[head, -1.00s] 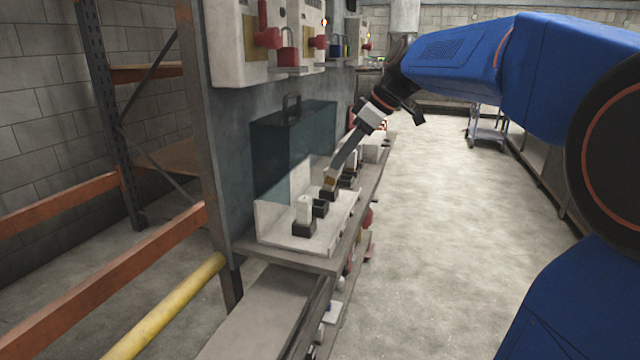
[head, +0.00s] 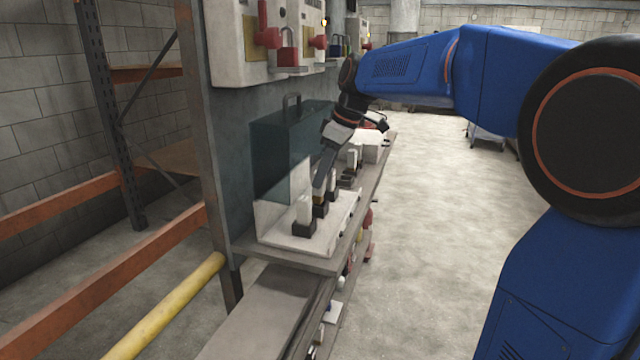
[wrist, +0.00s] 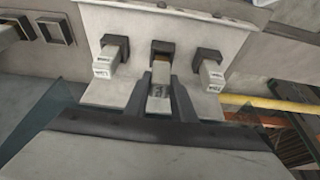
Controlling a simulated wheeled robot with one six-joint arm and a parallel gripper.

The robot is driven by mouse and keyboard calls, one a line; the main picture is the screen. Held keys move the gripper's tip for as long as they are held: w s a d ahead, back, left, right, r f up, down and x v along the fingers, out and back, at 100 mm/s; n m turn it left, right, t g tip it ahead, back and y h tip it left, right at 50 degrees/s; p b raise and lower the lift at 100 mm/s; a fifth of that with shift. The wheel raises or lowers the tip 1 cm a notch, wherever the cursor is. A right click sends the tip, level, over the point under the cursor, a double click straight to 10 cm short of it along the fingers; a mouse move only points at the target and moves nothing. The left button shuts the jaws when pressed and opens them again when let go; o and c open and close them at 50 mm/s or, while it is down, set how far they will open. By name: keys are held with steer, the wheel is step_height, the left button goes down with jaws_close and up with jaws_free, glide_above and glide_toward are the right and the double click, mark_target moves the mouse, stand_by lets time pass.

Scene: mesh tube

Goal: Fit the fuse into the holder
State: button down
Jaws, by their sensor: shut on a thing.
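My gripper (wrist: 161,100) is shut on a pale fuse (wrist: 159,92) with printed marks and a brass-coloured end. The fuse points at the middle black holder (wrist: 162,46) of a row of three on a white base. Its brass end is at the holder's mouth; I cannot tell how deep it sits. The holders on either side each carry a white fuse, left (wrist: 108,62) and right (wrist: 211,75). In the head view, my gripper (head: 319,190) is at the middle holder (head: 320,211), between the near fuse (head: 304,208) and the far one.
A see-through teal cover (head: 280,150) with a handle stands behind the row. The white base (head: 285,237) rests on a narrow shelf (head: 330,262). In the wrist view, an empty black holder (wrist: 55,30) lies at upper left. Switch boxes with red padlocks (head: 287,50) hang above.

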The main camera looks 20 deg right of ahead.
steer(key=shift+w+a+h, duration=0.2)
steer(key=shift+a+h, duration=0.1)
steer(key=shift+f+g, duration=0.1)
steer(key=shift+g, duration=0.2)
steer(key=shift+f, duration=1.25)
steer(key=c, duration=1.5)
jaws_free()
steer(key=shift+f, duration=0.1)
steer(key=v, duration=1.2)
steer(key=shift+a, duration=0.15)
